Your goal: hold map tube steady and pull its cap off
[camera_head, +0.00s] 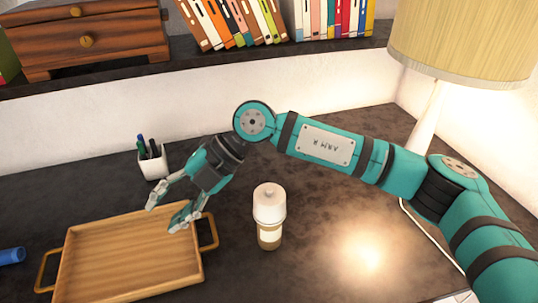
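A blue cylinder (11,256) lies on the dark desk at the far left, cut off by the picture edge. It may be the map tube; I cannot tell, and no separate cap shows on it. My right gripper (164,216) is open and empty, its fingers parted and pointing down and left over the back right corner of the wooden tray. It is well to the right of the blue cylinder and apart from it. My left gripper is not in view.
A wooden tray (128,258) with side handles lies front left. A white-topped container (269,203) stands upright right of it. A white pen cup (153,165) stands behind. A lamp (430,110) is at right. A shelf with books (235,22) and a wooden drawer box (90,38) runs along the back.

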